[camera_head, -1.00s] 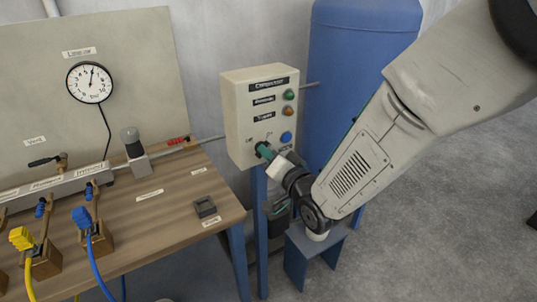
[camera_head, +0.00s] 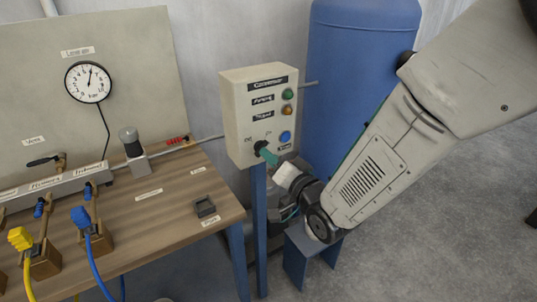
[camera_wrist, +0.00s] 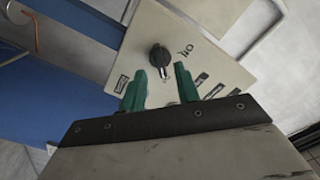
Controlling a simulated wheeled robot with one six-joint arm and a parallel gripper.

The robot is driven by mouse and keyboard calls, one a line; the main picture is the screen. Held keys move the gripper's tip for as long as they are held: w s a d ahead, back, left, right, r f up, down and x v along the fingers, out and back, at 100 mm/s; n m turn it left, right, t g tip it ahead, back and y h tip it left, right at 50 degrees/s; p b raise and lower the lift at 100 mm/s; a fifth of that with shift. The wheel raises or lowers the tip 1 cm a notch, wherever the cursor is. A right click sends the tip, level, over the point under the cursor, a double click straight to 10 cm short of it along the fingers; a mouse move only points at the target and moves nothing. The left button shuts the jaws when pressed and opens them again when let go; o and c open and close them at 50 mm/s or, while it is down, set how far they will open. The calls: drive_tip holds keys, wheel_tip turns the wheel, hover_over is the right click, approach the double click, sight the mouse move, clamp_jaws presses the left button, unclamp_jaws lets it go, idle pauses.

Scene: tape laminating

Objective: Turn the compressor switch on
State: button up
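I cannot tell the knob's setting for sure.
A blue button (camera_head: 285,137) and two lamps (camera_head: 288,101) sit on the box near the knob. A blue tank (camera_head: 355,70) stands behind it. The wooden bench (camera_head: 165,210) with valves and hoses is at left. A blue stand (camera_head: 296,268) is below my wrist.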

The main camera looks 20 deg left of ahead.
drive_tip(key=v, duration=0.5)
idle(0.3)
wheel_tip(320, 180, down, 9)
drive_tip(key=s+d+n+g+h, duration=0.1)
drive_tip(key=d+n+g+h, duration=0.15)
drive_tip(key=h, duration=0.25)
drive_tip(key=s+d+g+h, duration=0.2)
drive_tip(key=d+g+h, duration=0.25)
drive_tip(key=d, duration=0.55)
drive_tip(key=s+d+r+m+g+h, duration=0.1)
drive_tip(key=s+d+r+h, duration=0.1)
drive_tip(key=s+d+r, duration=0.7)
drive_tip(key=s+d+r+m+g+h, duration=0.2)
drive_tip(key=s+d+r, duration=0.7)
drive_tip(key=d, duration=0.8)
drive_tip(key=shift+s, duration=0.15)
